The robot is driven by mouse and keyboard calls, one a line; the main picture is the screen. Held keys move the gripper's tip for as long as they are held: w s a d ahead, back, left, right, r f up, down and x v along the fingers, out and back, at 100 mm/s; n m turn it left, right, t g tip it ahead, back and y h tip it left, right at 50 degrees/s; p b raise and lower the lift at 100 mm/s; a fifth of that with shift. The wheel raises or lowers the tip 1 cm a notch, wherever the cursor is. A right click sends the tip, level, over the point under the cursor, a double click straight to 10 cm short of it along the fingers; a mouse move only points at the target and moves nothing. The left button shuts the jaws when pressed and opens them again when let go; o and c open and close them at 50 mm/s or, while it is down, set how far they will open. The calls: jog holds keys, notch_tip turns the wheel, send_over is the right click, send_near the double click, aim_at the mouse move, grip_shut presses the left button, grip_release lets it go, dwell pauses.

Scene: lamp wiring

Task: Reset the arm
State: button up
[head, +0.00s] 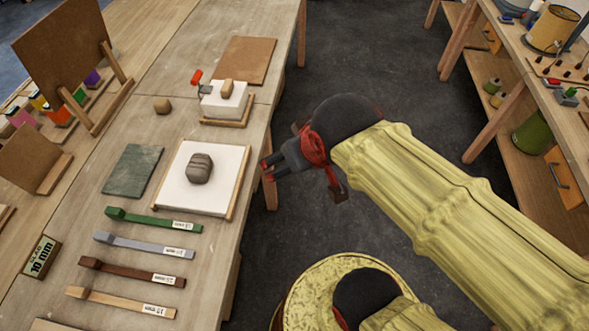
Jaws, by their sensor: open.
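My gripper (268,170) is in the head view, at the end of my yellow-sleeved arm. It hangs over the floor gap just right of the long wooden table's (251,128) edge. Its dark fingers with reddish tips point left toward the table. It is open and I see nothing between the fingers. The arm reaches in from the lower right.
A white board (225,165) with wooden side rails bears a grey-brown lump (199,168). Several labelled strips, including a green one (150,220), lie nearer. Bare floor (390,60) separates this table from the right shelf (510,75).

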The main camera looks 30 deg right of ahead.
jog(key=s+a, duration=0.2)
jog(key=s, duration=0.1)
jog(key=shift+a+f+g+y, duration=0.1)
jog(key=shift+g+y, duration=0.3)
